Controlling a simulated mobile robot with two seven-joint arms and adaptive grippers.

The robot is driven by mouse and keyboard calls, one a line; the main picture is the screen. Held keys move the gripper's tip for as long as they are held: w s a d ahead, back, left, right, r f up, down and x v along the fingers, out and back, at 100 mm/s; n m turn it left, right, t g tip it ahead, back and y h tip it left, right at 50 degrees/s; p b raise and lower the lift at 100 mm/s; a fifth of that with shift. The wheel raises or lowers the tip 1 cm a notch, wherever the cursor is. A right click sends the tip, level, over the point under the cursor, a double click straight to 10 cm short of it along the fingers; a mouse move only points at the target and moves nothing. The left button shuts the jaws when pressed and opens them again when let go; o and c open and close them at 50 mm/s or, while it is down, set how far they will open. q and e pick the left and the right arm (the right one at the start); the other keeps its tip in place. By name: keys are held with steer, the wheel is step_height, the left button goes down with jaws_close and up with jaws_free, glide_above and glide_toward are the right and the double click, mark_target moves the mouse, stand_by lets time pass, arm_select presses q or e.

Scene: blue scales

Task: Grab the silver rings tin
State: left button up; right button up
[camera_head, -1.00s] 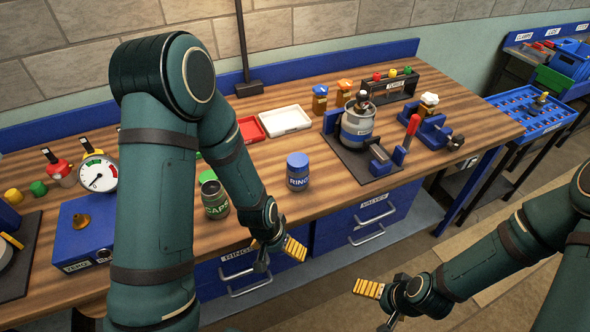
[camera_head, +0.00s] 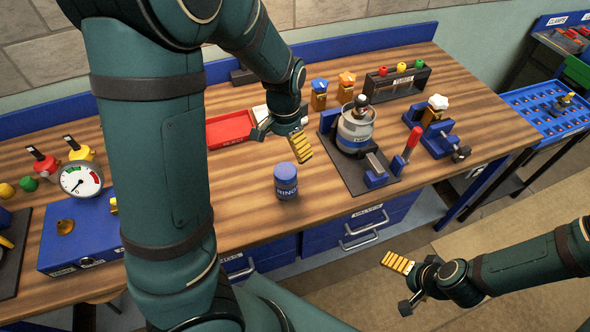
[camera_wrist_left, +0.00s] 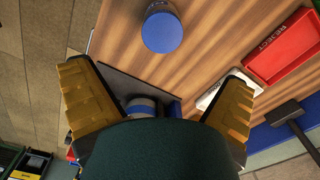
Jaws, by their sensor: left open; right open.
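The silver rings tin (camera_head: 287,190) is a small grey tin with a blue lid and part of its blue "RINGS" lettering showing. It stands upright on the wooden bench near the front edge. In the left wrist view its blue lid (camera_wrist_left: 162,30) is at the top middle, beyond the finger gap. My left gripper (camera_head: 281,141) is open and empty, above the bench and just behind the tin in the head view, apart from it. Its two yellow-padded fingers (camera_wrist_left: 160,95) are spread wide in the wrist view. My right gripper (camera_head: 400,283) is open and empty, off the bench at lower right.
A blue clamp fixture holding a silver canister (camera_head: 355,127) stands right of the tin. A red tray (camera_head: 228,131) lies behind, partly beside my left gripper. A blue gauge box (camera_head: 72,236) is at left. Bare bench lies around the tin.

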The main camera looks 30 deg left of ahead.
mark_target(285, 170)
arm_select(q)
step_height(285, 170, down, 8)
steer(key=shift+f+b, duration=0.2)
steer(key=shift+b, duration=0.65)
steer(key=shift+s+f, duration=0.15)
steer(key=shift+f, duration=0.3)
steer(key=f+b, duration=0.1)
steer(key=f, duration=0.3)
steer(key=shift+a+f, duration=0.2)
steer(key=c, duration=1.3)
